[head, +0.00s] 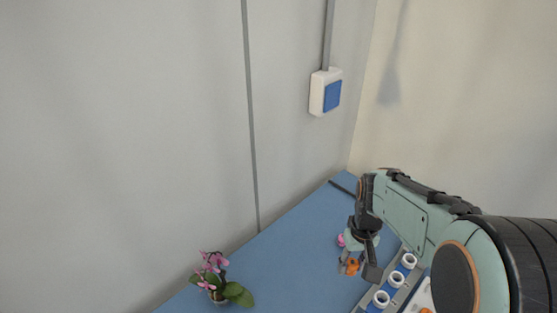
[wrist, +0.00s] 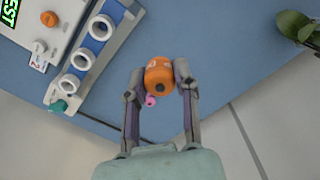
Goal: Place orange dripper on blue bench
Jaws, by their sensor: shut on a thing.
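The orange dripper (wrist: 158,76) is a small rounded orange piece with a dark round spot. My gripper (wrist: 160,82) is shut on it, one finger on each side, in the wrist view. In the head view my gripper (head: 361,270) is over the blue bench (head: 290,260), with the dripper (head: 352,266) showing orange between the fingers. The bench's blue top also shows in the wrist view (wrist: 215,45). I cannot tell how high the dripper is above the bench.
A rack (wrist: 91,56) with white rings stands beside a white device (wrist: 40,30) with an orange knob. A potted pink orchid (head: 216,280) stands at the bench's left. A small pink thing (wrist: 151,101) shows near the dripper. The bench middle is clear. A wall switch (head: 325,92) hangs above.

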